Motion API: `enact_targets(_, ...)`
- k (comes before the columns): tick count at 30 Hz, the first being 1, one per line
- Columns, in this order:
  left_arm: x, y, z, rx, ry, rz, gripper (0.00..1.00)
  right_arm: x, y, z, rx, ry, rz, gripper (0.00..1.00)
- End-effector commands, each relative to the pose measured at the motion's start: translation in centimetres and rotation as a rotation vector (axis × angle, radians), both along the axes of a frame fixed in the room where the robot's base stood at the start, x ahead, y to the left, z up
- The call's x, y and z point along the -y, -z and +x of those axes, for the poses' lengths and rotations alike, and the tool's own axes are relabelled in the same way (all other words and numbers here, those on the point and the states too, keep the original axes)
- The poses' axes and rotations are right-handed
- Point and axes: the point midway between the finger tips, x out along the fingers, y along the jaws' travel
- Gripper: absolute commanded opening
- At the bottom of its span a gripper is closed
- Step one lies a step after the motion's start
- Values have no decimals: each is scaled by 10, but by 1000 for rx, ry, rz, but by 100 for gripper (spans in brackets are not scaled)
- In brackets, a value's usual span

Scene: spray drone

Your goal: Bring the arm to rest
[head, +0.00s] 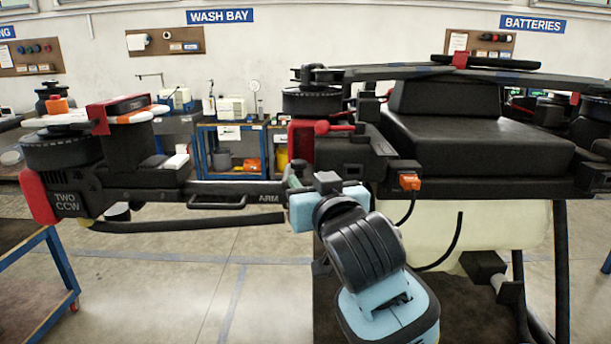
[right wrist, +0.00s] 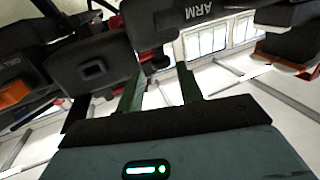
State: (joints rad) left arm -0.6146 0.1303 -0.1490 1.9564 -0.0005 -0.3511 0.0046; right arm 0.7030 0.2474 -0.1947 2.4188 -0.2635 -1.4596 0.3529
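My right arm rises from the lower middle of the head view. Its pale blue gripper (head: 294,178) is close to the black folding arm (head: 235,187) of the spray drone, near the ARM label and the joint with the drone's body. In the right wrist view, the two greenish fingers of the right gripper (right wrist: 160,82) stand apart with bare floor between them. The ARM-marked part (right wrist: 195,22) is beyond their tips; contact cannot be told. The drone arm extends left to a motor (head: 62,150) marked TWO CCW. My left gripper is out of view.
The drone's black body (head: 470,140) and pale tank (head: 470,235) fill the right side. A red lever (head: 312,128) sits at the arm joint. A blue-framed bench (head: 40,270) stands at left. Open floor (head: 170,280) lies between, with blue shelving (head: 235,150) behind.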

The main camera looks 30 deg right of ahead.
Motion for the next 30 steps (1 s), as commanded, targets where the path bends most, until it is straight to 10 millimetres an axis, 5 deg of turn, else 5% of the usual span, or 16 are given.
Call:
enact_targets(20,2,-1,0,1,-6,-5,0,-2,7,-4,-17,-2,-1,37)
enact_targets(23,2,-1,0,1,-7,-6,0,-3,33,-5,-79,-11,-5,37)
enact_targets(30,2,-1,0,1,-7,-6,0,-12,161,-29,-392,-67,-20,37)
